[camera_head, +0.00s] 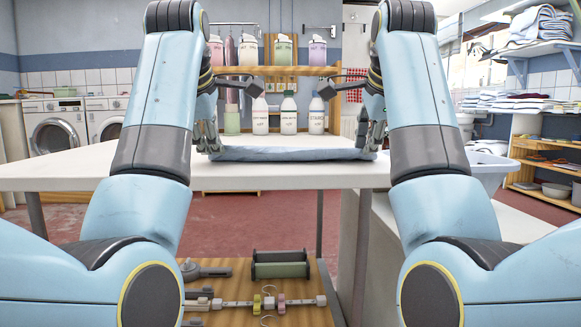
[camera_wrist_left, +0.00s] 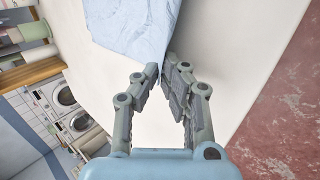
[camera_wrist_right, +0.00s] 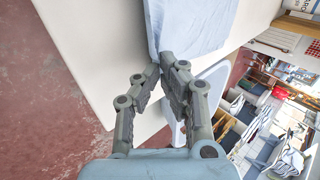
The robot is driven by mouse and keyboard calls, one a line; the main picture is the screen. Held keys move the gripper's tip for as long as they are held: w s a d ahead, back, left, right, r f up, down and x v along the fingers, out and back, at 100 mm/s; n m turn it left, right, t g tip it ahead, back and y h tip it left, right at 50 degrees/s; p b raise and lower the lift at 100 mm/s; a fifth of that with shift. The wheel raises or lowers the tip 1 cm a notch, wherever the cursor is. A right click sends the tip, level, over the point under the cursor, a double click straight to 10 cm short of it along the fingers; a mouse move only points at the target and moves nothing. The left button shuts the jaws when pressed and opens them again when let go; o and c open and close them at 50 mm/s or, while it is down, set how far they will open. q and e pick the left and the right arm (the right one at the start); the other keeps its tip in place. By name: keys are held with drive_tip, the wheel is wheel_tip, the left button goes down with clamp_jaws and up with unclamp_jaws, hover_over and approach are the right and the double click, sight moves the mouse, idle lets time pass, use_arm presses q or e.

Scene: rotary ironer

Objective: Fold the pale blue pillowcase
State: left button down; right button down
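The pale blue pillowcase (camera_head: 290,154) lies low and flat along the white table's near side, between my two grippers. In the left wrist view, a corner of the pillowcase (camera_wrist_left: 140,28) reaches in between the fingertips of my left gripper (camera_wrist_left: 162,68), which are closed on it. In the right wrist view, the other near corner of the pillowcase (camera_wrist_right: 190,25) sits between the closed fingertips of my right gripper (camera_wrist_right: 161,66). In the head view, the left gripper (camera_head: 208,140) is at its left end and the right gripper (camera_head: 374,140) at its right end.
The white table (camera_head: 100,170) has free room left of the cloth. Several bottles (camera_head: 288,115) stand at its back by a wooden rack (camera_head: 270,71). A low wooden shelf (camera_head: 240,290) with tools is in front.

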use_arm(q)
drive_tip(key=shift+s+f, duration=0.1)
drive_tip(key=shift+s, duration=0.1)
use_arm(e)
drive_tip(key=shift+s+f, duration=0.1)
drive_tip(key=shift+s, duration=0.1)
use_arm(q)
drive_tip(key=c, duration=1.2)
unclamp_jaws()
use_arm(e)
drive_tip(key=c, duration=1.2)
unclamp_jaws()
